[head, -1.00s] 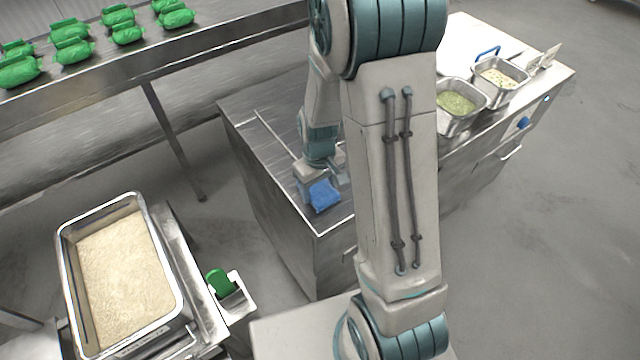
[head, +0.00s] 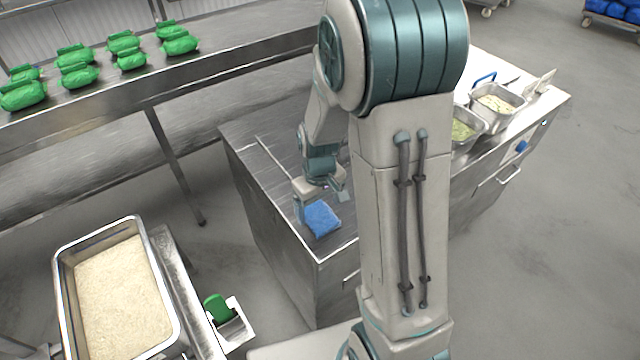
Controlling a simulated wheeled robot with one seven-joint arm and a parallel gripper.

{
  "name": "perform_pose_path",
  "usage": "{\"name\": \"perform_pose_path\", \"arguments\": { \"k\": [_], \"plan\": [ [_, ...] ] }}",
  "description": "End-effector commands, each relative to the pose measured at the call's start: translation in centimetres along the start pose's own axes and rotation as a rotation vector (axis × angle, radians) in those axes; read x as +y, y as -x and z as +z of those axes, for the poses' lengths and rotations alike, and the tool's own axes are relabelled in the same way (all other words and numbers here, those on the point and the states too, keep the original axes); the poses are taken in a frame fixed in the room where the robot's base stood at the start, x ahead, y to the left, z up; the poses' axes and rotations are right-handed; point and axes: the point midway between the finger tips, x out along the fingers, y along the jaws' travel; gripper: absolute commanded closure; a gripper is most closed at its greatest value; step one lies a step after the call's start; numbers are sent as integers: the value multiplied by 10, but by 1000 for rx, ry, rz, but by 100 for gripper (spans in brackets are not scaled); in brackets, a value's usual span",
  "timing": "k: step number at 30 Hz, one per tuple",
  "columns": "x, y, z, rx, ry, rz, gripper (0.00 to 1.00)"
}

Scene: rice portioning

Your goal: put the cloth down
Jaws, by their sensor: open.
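The blue cloth (head: 322,219) lies on the steel counter top (head: 262,165), close to its near edge. My gripper (head: 322,196) is open just above and behind the cloth. Its fingers are spread to either side and it appears clear of the cloth, though the small gap is hard to judge. My upper arm hides the counter to the right of the cloth.
Several green bags (head: 78,76) lie on the steel shelf at the back left. Food pans (head: 497,101) stand at the right.

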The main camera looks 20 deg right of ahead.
Motion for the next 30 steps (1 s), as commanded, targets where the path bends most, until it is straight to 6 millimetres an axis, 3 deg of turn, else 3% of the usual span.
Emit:
{"name": "perform_pose_path", "arguments": {
  "k": [9,19,23,30],
  "plan": [
    [0,63,-1,5,0,2,16],
    [-1,97,3,9,-8,2,16],
    [-6,116,18,46,-43,8,16],
    [-24,158,70,163,-158,27,16]
  ]
}}
